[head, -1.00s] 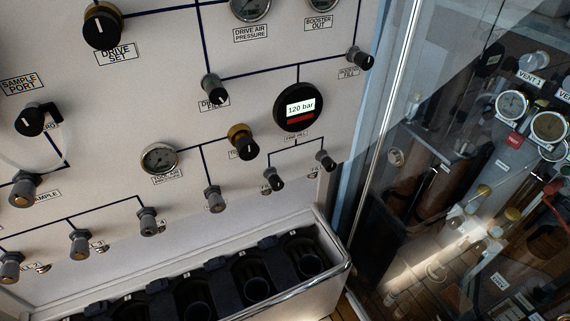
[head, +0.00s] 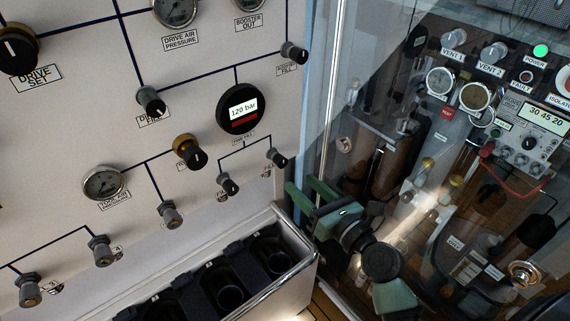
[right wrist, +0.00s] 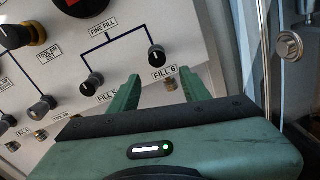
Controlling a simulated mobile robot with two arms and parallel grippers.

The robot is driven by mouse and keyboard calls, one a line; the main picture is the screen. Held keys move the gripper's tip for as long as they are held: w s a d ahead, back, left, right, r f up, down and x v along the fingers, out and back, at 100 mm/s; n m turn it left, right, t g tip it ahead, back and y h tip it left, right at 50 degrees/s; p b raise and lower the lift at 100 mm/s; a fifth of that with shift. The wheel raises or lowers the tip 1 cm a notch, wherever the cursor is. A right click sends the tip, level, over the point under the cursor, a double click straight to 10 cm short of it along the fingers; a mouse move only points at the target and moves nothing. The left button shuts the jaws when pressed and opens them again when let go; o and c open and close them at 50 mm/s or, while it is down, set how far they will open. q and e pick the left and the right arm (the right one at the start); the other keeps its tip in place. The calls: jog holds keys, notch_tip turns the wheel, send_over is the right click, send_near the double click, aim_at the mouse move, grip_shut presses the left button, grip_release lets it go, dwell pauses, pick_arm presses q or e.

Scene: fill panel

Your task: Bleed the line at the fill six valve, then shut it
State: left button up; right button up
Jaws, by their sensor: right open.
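The fill six valve is a small dark knob with a white mark (head: 277,158), at the right end of the fine fill branch on the pale panel. It shows in the right wrist view (right wrist: 156,55) above its label "FILL 6". My right gripper (head: 303,189) has green fingers and is open and empty, just below and right of that knob. In the right wrist view the knob appears above the gap between the fingertips (right wrist: 155,82), apart from them. The digital gauge (head: 243,108) reads 120 bar. My left gripper is out of view.
The fill 5 knob (head: 228,184) sits close to the left of fill six. Below is a metal-rimmed rack (head: 312,248) with dark round sockets. A glass pane with a pale frame (head: 331,100) stands close on the right, with gauges and equipment visible through it.

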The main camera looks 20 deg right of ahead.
aim_at(284, 163)
jog(key=x, duration=0.3)
jog(key=r+p+x, duration=0.1)
jog(key=x, duration=0.2)
jog(key=shift+w+a+r, duration=0.1)
jog(key=shift+w+r, duration=0.05)
jog(key=shift+w, duration=0.2)
jog(key=shift+w+a, duration=0.1)
jog(key=shift+w, duration=0.4)
grip_shut()
